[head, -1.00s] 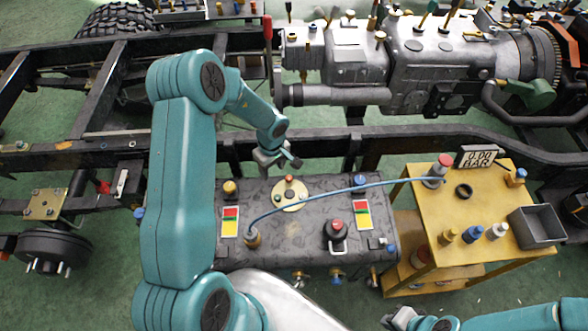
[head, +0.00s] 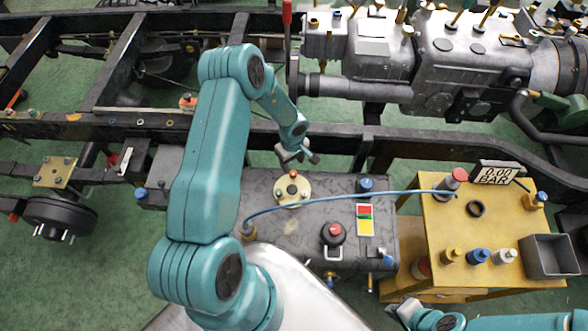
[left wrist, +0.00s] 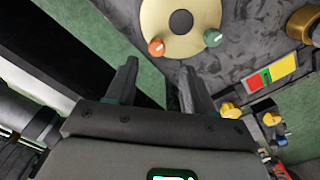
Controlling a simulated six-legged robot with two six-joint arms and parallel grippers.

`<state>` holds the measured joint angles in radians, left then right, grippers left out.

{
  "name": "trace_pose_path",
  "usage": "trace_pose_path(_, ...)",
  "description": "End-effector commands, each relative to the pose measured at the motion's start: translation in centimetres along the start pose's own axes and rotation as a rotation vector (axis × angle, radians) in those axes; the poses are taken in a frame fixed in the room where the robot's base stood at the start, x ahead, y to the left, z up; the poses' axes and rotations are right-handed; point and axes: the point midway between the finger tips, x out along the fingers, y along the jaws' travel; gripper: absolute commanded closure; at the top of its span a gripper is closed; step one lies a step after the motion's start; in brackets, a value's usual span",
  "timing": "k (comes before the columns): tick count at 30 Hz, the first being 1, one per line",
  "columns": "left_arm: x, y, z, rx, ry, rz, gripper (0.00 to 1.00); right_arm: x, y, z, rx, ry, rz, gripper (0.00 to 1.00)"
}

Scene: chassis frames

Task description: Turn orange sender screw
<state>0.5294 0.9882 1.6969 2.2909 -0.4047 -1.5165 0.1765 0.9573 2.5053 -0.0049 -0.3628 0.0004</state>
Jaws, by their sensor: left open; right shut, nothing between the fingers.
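The orange sender screw (left wrist: 156,47) sits on the rim of a round cream sender plate (left wrist: 205,12), with a green screw (left wrist: 213,38) beside it, in the left wrist view. The plate (head: 304,199) lies on the dark tank in the head view, where its small screws are hard to tell apart. My left gripper (head: 298,156) is over the tank's far edge, just beyond the plate. In the left wrist view its fingers (left wrist: 160,64) are spread and empty, the orange screw apart from them. My right gripper (head: 402,310) is shut and empty at the bottom, away from the plate.
A blue hose (head: 350,196) arches over the tank (head: 290,240) to a yellow cart (head: 440,230). A black knob with a red top (head: 333,233) and a blue cap (head: 366,185) stand on the tank. A chassis rail (head: 350,133) runs behind my left gripper.

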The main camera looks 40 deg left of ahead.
Motion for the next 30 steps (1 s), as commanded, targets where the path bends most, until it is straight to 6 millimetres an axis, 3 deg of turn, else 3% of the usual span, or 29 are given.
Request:
trace_pose_path(3,2.8,0.0,0.1,-0.001,-0.002,-0.002,0.47,-0.1,-0.1,0.0,-0.001,0.0,0.0,1.0)
trace_pose_path(9,5.9,0.3,0.0,-0.001,-0.001,0.0,0.47,-0.4,-0.1,0.0,-0.001,0.001,0.0,1.0)
trace_pose_path(22,7.0,0.6,-0.1,0.001,0.001,0.001,0.47,-0.4,-0.2,0.0,-0.001,0.001,0.0,1.0)
trace_pose_path(27,7.0,0.6,-0.1,0.0,0.001,0.001,1.0,-0.4,-0.2,0.0,-0.001,0.001,0.0,1.0)
trace_pose_path(30,7.0,0.6,-0.1,0.0,0.001,0.0,1.0,-0.4,-0.2,0.0,-0.001,0.001,0.0,1.0)
